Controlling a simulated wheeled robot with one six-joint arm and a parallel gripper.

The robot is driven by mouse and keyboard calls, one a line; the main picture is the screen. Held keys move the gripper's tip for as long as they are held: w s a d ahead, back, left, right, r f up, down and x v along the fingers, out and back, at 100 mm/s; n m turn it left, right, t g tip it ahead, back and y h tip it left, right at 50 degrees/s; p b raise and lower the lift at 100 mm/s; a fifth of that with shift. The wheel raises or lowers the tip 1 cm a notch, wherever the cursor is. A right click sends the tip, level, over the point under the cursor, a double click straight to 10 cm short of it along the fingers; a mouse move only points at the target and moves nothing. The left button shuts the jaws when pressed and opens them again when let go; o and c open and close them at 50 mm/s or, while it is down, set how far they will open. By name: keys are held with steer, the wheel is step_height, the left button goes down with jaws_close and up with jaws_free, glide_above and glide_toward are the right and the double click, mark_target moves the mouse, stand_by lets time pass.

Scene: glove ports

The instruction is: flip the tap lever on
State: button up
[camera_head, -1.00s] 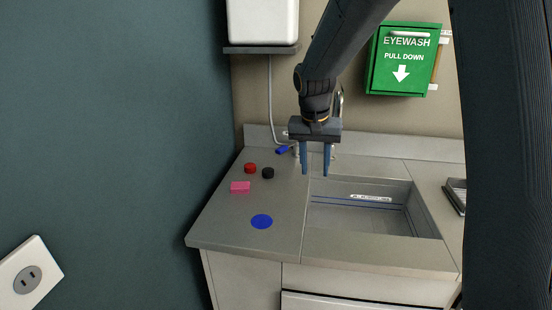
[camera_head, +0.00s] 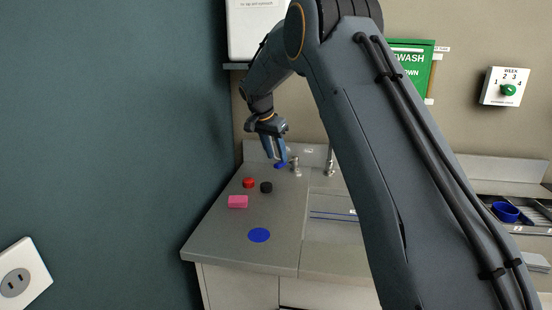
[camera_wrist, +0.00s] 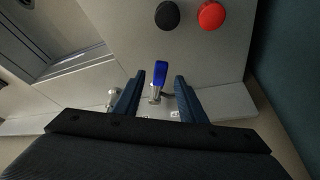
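The tap lever is a blue handle (camera_head: 280,164) on a silver valve post at the back of the counter, left of the sink. In the wrist view the blue lever (camera_wrist: 160,72) shows between my gripper's fingers, its silver base (camera_wrist: 154,96) nearer the palm. My gripper (camera_head: 275,158) points down at the lever, its fingers partly overlapping it in the head view. The fingers (camera_wrist: 159,80) are spread apart in the wrist view. I cannot tell whether they touch the lever. The silver tap (camera_head: 329,166) stands to the right, partly hidden by my arm.
A red knob (camera_head: 249,182), a black knob (camera_head: 266,187), a pink block (camera_head: 238,202) and a blue disc (camera_head: 259,235) are on the counter in front. The sink (camera_head: 325,228) is largely hidden by my arm. A teal wall (camera_head: 110,150) bounds the left side.

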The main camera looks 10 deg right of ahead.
steer(key=shift+x, duration=1.35)
jaws_close()
